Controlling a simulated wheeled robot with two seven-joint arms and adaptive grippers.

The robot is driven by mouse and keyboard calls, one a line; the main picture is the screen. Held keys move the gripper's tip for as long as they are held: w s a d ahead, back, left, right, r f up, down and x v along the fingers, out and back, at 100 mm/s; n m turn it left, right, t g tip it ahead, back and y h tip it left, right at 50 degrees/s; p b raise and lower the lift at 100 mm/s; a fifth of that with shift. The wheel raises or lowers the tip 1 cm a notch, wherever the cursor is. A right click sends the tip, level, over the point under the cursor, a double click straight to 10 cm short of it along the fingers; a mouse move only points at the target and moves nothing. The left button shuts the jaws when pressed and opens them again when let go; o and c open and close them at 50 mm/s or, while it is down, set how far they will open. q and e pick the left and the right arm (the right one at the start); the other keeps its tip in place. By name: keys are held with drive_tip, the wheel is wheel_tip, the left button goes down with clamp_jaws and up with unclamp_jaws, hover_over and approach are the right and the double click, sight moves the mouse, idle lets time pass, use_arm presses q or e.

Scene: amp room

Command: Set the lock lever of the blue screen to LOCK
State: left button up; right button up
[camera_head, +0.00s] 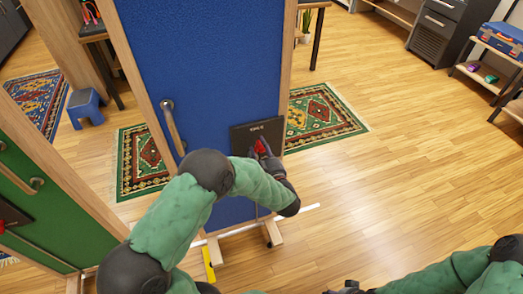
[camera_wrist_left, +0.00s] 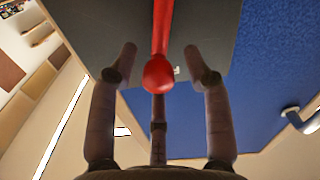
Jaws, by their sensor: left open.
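The blue screen (camera_head: 205,60) stands upright in a wooden frame in the head view. A dark plate (camera_head: 240,139) sits low on its right side, with small lettering that I cannot read for sure. The red lock lever (camera_head: 261,146) is on this plate, partly hidden by my left gripper (camera_head: 268,158). In the left wrist view the lever (camera_wrist_left: 158,72) has a round red end pointing toward me, between the open fingers of my left gripper (camera_wrist_left: 160,70). The fingers look apart from it. My right gripper (camera_head: 350,288) shows only partly at the bottom edge.
A handle (camera_head: 172,127) is on the screen's left side. A green screen (camera_head: 30,205) stands at the left. A white bar and wooden feet (camera_head: 272,232) lie below the blue screen. Patterned rugs (camera_head: 322,118) lie behind it. The floor at the right is clear.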

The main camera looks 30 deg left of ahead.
use_arm(q)
drive_tip(key=shift+w, duration=0.1)
drive_tip(key=shift+a, duration=0.1)
clamp_jaws()
drive_tip(key=shift+r, duration=0.15)
